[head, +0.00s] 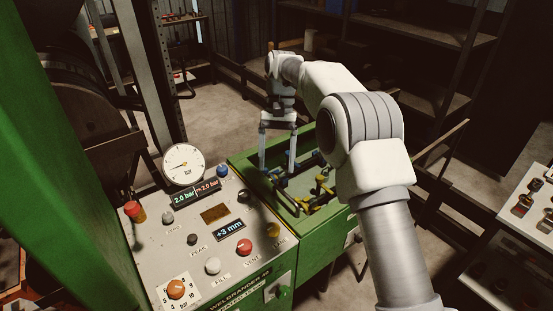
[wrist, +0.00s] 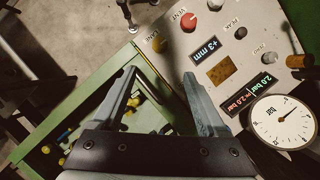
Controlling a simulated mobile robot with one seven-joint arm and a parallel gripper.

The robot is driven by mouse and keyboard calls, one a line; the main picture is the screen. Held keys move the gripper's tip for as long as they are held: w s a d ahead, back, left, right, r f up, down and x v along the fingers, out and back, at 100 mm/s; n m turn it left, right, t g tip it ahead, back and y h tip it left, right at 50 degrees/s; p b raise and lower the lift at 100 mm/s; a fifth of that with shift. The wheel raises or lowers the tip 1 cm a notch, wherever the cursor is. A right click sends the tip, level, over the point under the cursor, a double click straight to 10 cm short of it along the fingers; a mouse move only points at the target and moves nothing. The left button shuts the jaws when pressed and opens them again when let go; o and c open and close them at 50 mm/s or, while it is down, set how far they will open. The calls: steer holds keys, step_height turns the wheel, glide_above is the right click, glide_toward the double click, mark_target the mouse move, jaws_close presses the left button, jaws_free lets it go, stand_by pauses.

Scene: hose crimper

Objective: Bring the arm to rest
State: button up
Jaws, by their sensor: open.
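My arm reaches from the lower right over the green machine in the head view. My gripper (head: 278,160) points down over the machine's green tray (head: 246,162), close behind the control panel (head: 215,225). In the wrist view my gripper (wrist: 168,78) shows two fingers spread apart with nothing between them. Yellow and dark fittings (head: 318,192) lie in the tray to the right of the fingers. Whether the fingertips touch anything in the tray cannot be told.
The panel carries a round gauge (head: 183,163), displays reading 2.0 bar and +3 mm, and several knobs, including a red one (head: 244,247). A green post (head: 50,150) stands at left. A shelf with small parts (head: 530,205) is at right. Open floor lies behind the machine.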

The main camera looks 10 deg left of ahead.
stand_by(0.4)
steer(key=s+d+r+t+y, duration=0.1)
steer(key=s+d+r+t, duration=0.2)
steer(key=s+d+r, duration=0.35)
steer(key=s+d+r+t, duration=0.2)
steer(key=s+d+r, duration=0.1)
steer(key=d+r, duration=0.65)
steer(key=s+d+f+t, duration=0.2)
steer(key=s+d, duration=0.3)
steer(key=s, duration=0.3)
steer(key=s+d+f+m+t, duration=0.1)
steer(key=s+d+f+t, duration=0.1)
steer(key=s+d, duration=0.4)
steer(key=s, duration=0.2)
steer(key=shift+s+d+t+h, duration=0.2)
steer(key=shift+s+t+h, duration=0.1)
steer(key=shift+s+t, duration=0.1)
steer(key=shift+s+d+f, duration=0.1)
steer(key=shift+s+f, duration=0.1)
steer(key=shift+f, duration=0.05)
steer(key=c, duration=0.4)
